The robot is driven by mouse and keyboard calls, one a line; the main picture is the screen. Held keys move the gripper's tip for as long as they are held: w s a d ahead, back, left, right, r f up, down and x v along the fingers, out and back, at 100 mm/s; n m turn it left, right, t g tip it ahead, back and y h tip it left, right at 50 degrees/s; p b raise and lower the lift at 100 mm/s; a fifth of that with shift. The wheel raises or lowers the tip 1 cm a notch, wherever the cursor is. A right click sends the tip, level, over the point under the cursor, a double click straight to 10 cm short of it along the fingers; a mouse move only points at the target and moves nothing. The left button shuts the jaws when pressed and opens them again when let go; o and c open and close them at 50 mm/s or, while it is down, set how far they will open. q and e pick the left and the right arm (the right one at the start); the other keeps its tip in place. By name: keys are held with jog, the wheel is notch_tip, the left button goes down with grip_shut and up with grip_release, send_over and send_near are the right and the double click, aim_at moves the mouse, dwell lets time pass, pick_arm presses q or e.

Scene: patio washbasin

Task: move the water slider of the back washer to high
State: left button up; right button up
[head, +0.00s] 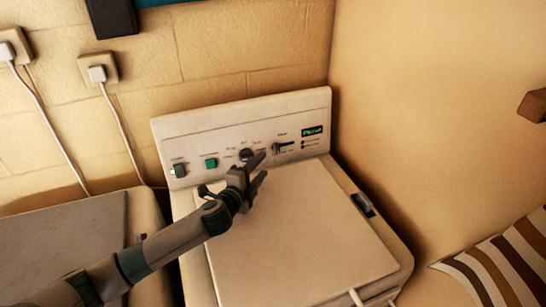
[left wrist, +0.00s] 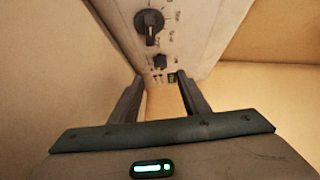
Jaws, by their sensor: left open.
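A white washer (head: 290,240) stands against the tiled wall, its control panel (head: 225,127) raised at the back. On the panel a small dark slider (head: 277,148) sits at the left end of a short dark slot, right of a round dark knob (head: 246,154). My left gripper (head: 262,166) is open and empty in front of the panel, just below the knob and slider. In the left wrist view the fingers (left wrist: 160,85) reach toward the panel, with the slider (left wrist: 160,62) beyond and between them and the knob (left wrist: 149,25) above. Contact cannot be told.
Another machine with a grey lid (head: 65,245) is at left. Wall plugs (head: 98,72) with cords hang at upper left. A plain wall is close on the right, with a striped cloth (head: 500,262) lower down.

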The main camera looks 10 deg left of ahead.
aim_at(275, 151)
pick_arm(q)
jog(key=b+x, duration=0.3)
jog(key=x, duration=0.5)
jog(key=shift+f, duration=0.1)
jog(key=shift+w+d+b, duration=0.2)
jog(key=shift+w+b, duration=0.3)
jog(key=shift+w, duration=0.35)
jog(key=c, duration=1)
grip_shut()
